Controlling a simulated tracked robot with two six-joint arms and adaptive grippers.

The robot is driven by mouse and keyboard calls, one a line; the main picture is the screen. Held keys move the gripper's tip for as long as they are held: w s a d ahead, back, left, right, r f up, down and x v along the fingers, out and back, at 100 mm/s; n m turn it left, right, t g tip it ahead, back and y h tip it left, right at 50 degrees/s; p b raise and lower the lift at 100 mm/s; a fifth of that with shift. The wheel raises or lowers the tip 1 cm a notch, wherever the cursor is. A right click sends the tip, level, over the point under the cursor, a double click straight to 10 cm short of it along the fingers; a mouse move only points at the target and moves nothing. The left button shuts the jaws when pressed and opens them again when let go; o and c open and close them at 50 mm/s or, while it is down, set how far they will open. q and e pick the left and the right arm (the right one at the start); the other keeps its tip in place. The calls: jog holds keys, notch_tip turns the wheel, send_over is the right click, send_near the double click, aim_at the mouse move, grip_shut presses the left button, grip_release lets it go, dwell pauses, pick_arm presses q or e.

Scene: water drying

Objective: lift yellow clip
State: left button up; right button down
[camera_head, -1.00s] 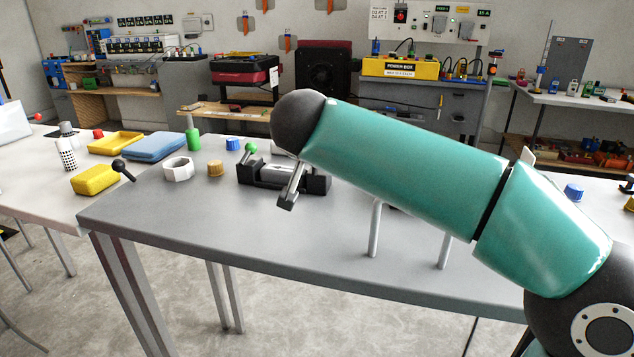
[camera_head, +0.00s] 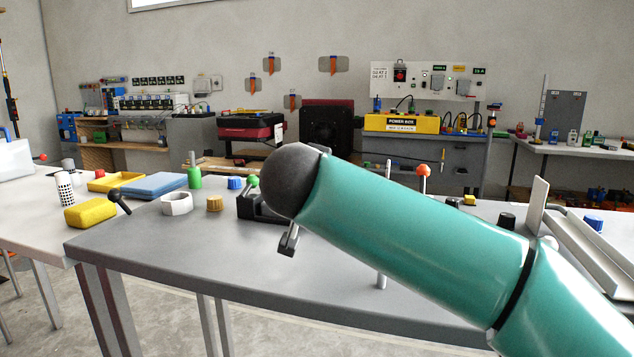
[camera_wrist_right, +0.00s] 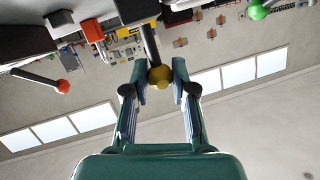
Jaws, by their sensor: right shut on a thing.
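The yellow clip (camera_wrist_right: 160,77) shows in the right wrist view as a yellow ball on a dark rod. My right gripper (camera_wrist_right: 160,81) is shut on it, with one finger on each side of the ball. In the head view my teal right forearm crosses the middle and hides the right gripper and the yellow clip. My left gripper is in neither view.
A green-balled clip (camera_head: 253,181) and a red-balled clip (camera_head: 424,170) stand on the grey table (camera_head: 165,245). A metal channel (camera_head: 575,250) is at right.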

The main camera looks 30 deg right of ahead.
jog(key=c, duration=0.9)
grip_release()
jog(key=shift+f, duration=0.1)
jog(key=shift+c, duration=0.2)
jog(key=shift+s+a, duration=0.1)
jog(key=v, duration=1.2)
